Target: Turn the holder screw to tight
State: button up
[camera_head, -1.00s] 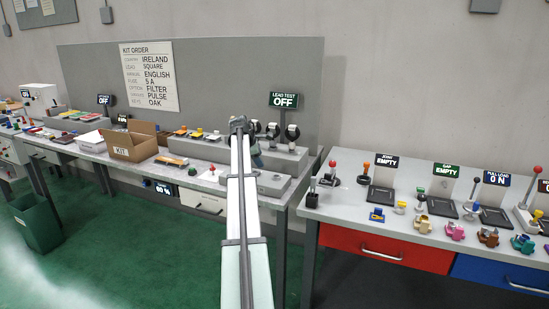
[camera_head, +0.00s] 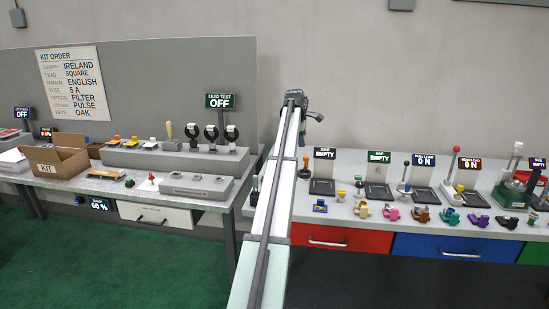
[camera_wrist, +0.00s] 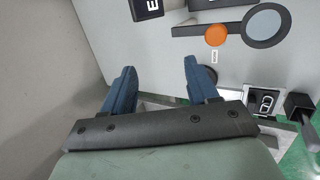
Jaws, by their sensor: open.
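My gripper (camera_head: 306,108) is raised at the far end of my arm, in front of the bare wall near the left end of the right-hand bench. In the wrist view my gripper (camera_wrist: 161,85) has its two blue fingers wide apart, with nothing between them. I cannot pick out the holder screw for certain in either view. A blue and yellow fixture (camera_head: 320,206) sits at the bench's left front.
The right bench (camera_head: 345,222) carries upright levers, black trays and a row of coloured parts. The "JOINT EMPTY" sign (camera_head: 324,154) stands behind. In the wrist view are an orange knob (camera_wrist: 216,36) and a grey disc (camera_wrist: 266,25). The left bench holds an open kit box (camera_head: 57,162).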

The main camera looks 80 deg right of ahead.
jog(key=w+a+r+t+y, duration=0.2)
jog(key=w+r+t+y, duration=0.1)
jog(key=w+t+y, duration=0.25)
jog(key=shift+m+t+h, duration=0.25)
jog(key=shift+m, duration=0.05)
jog(key=x, duration=1.3)
jog(key=shift+w+a+f, duration=0.1)
jog(key=shift+w+f, duration=0.05)
jog(key=shift+w, duration=0.15)
jog(key=c, duration=1)
